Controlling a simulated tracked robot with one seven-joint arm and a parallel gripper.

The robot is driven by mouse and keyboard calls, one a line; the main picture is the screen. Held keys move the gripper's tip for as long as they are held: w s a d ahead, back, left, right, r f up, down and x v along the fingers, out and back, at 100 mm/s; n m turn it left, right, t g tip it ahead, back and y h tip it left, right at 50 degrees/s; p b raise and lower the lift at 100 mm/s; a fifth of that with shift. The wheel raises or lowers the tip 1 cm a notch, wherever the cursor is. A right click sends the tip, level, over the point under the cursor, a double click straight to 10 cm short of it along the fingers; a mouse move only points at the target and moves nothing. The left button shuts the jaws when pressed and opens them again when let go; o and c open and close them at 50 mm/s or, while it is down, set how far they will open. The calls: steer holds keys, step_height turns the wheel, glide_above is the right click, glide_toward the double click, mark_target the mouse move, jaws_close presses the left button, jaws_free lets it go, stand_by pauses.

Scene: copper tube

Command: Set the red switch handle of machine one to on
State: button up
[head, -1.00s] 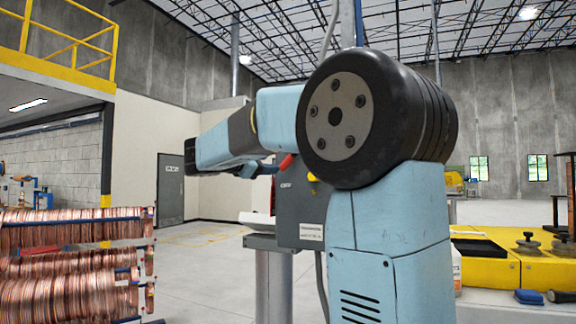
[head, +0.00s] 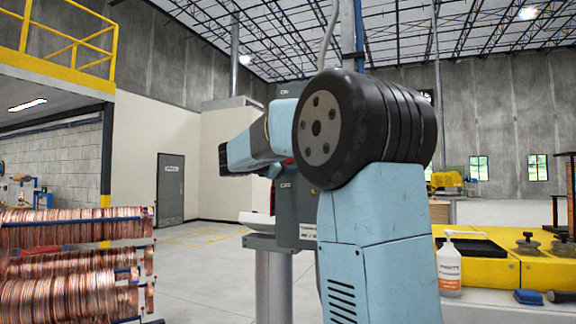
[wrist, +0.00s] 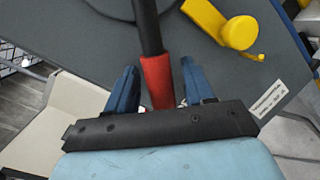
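The red switch handle (wrist: 158,82) is a red grip on a black rod. In the wrist view it lies between the two blue fingers of my gripper (wrist: 159,66). The fingers are apart, with a gap visible on each side of the handle. The handle's lower end is hidden behind the black gripper body. The grey switch box (head: 285,198) stands on a post in the head view, partly covered by my arm. A small bit of red shows there beside my arm. My gripper is mostly hidden in the head view.
A yellow knob (wrist: 239,32) sits on the box face right of the handle, with a white label (wrist: 267,101) below it. Copper coils (head: 70,265) stand at left.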

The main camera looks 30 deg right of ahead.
jaws_close()
stand_by(0.3)
